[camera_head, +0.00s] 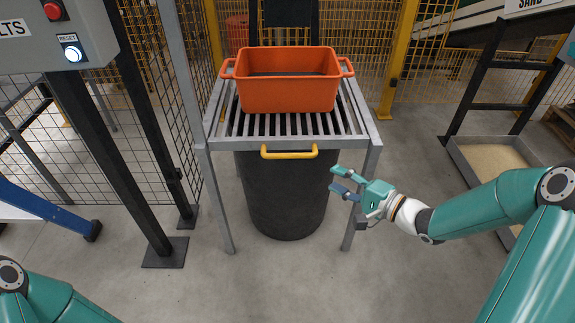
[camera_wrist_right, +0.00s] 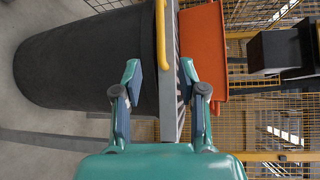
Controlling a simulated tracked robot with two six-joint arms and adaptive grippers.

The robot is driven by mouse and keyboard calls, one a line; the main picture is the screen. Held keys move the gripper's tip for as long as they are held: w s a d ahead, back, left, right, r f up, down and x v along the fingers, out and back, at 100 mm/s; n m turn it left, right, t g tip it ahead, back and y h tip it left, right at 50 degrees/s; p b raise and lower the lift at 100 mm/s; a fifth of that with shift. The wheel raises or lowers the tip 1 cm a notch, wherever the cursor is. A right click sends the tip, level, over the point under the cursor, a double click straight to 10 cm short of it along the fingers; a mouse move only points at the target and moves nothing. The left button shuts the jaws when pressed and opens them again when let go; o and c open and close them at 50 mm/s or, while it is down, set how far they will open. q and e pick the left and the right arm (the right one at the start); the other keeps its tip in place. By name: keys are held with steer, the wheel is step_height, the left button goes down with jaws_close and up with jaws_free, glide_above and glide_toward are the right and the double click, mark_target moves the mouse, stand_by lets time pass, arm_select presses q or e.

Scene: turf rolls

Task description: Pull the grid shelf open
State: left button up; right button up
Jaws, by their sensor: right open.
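The grid shelf (camera_head: 225,128) is a grey slatted shelf on a metal frame, with a yellow handle (camera_head: 289,154) on its front edge. My right gripper (camera_head: 334,179) is open and empty, to the right of the handle and a little below it, apart from it. In the right wrist view the open fingers (camera_wrist_right: 168,78) point toward the shelf's front edge, and the yellow handle (camera_wrist_right: 161,35) shows ahead of them. My left gripper is out of view; only part of my left arm shows at the bottom left.
An orange bin (camera_head: 288,95) stands on the shelf. A black barrel (camera_head: 285,195) stands under it. A control box (camera_head: 55,35) on a black post is at the left. A sand tray (camera_head: 470,165) lies at the right. Bare floor is in front.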

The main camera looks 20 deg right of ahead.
mark_target(290, 156)
steer(key=shift+b+x, duration=2.4)
steer(key=shift+x, duration=5.8)
jaws_close()
